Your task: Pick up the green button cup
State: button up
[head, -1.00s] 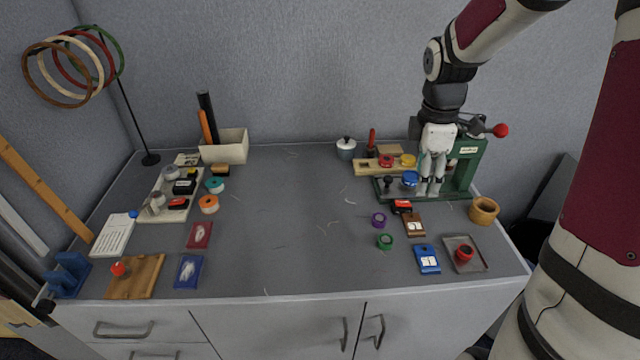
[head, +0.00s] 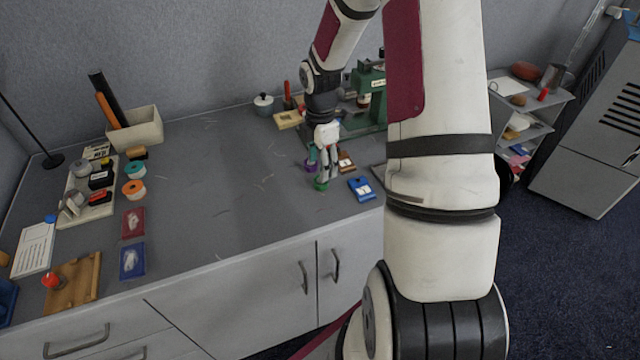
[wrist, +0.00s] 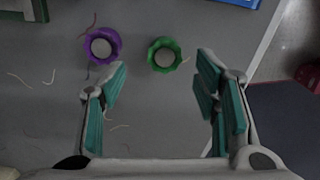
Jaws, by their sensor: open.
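The green button cup (head: 321,185) sits on the grey table near its front edge. In the wrist view the green button cup (wrist: 164,55) is a scalloped green ring with a pale middle, just beyond the fingertips and between their lines. My gripper (head: 328,172) is open and empty, pointing down close to the cup. In the wrist view my gripper (wrist: 160,85) has its teal-padded fingers wide apart. Whether the fingers touch the cup in the head view I cannot tell.
A purple cup (wrist: 102,45) stands close to the left of the green one, also seen in the head view (head: 311,165). A blue card holder (head: 361,188) lies to the right. The table's middle (head: 230,170) is clear.

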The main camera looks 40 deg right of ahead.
aim_at(321, 184)
jog(key=f, duration=0.4)
jog(key=shift+s+a+f, duration=0.1)
jog(key=shift+s+a, duration=0.05)
jog(key=shift+s, duration=0.1)
jog(key=shift+f, duration=0.55)
jog(key=c, duration=1.1)
